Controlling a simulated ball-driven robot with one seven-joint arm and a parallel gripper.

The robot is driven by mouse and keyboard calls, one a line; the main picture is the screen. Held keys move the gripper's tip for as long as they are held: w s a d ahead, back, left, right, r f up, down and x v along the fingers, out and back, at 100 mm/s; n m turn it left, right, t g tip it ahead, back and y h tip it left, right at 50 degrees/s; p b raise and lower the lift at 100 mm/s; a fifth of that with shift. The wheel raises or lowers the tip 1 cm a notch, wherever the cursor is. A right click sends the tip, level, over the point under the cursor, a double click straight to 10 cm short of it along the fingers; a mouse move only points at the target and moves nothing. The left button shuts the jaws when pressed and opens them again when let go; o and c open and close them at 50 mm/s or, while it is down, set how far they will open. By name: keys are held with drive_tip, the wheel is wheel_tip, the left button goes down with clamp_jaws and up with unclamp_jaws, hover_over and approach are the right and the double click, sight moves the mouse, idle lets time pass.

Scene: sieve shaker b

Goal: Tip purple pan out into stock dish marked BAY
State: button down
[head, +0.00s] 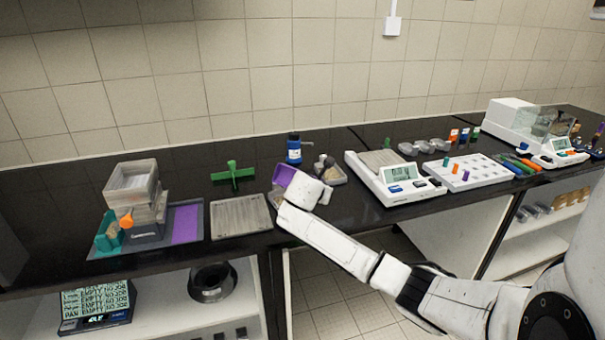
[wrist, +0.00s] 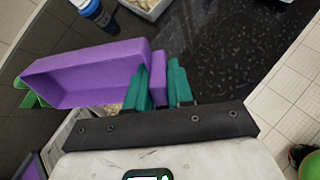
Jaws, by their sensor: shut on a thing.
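My gripper (wrist: 162,82) is shut on the handle tab of the purple pan (wrist: 95,72), which it holds over the bench. In the wrist view the pan looks tilted on its side. In the head view the purple pan (head: 284,175) shows to the left of my white gripper (head: 303,189). A pale dish (wrist: 66,132) lies below the pan, mostly hidden, with some tan material showing at the pan's lower edge. Another grey dish (head: 339,178) with a scoop and tan contents stands just behind and right of my gripper. I cannot read BAY on either dish.
A blue bottle (head: 294,148) and a green cross-shaped piece (head: 233,175) stand behind. A grey tray (head: 241,217) and the sieve shaker (head: 137,205) are to the left. A balance (head: 395,180) is close on the right. The bench's front edge runs below my wrist.

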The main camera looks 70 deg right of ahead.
drive_tip(key=shift+r+y+p, duration=0.7)
drive_tip(key=shift+y+p, duration=0.3)
drive_tip(key=shift+p, duration=1.5)
drive_tip(key=shift+y+p, duration=0.6)
drive_tip(key=shift+p, duration=0.45)
drive_tip(key=shift+y+b, duration=0.4)
drive_tip(key=shift+y, duration=0.1)
drive_tip(key=y, duration=0.2)
drive_tip(key=r+y, duration=0.1)
drive_tip(key=y, duration=0.2)
drive_tip(key=shift+g, duration=0.4)
drive_tip(key=shift+f+y+b, duration=0.1)
drive_tip(key=shift+y+b, duration=0.8)
drive_tip(key=shift+b, duration=0.25)
drive_tip(key=shift+y+b, duration=0.4)
drive_tip(key=shift+b, duration=0.05)
drive_tip(key=shift+r, duration=0.4)
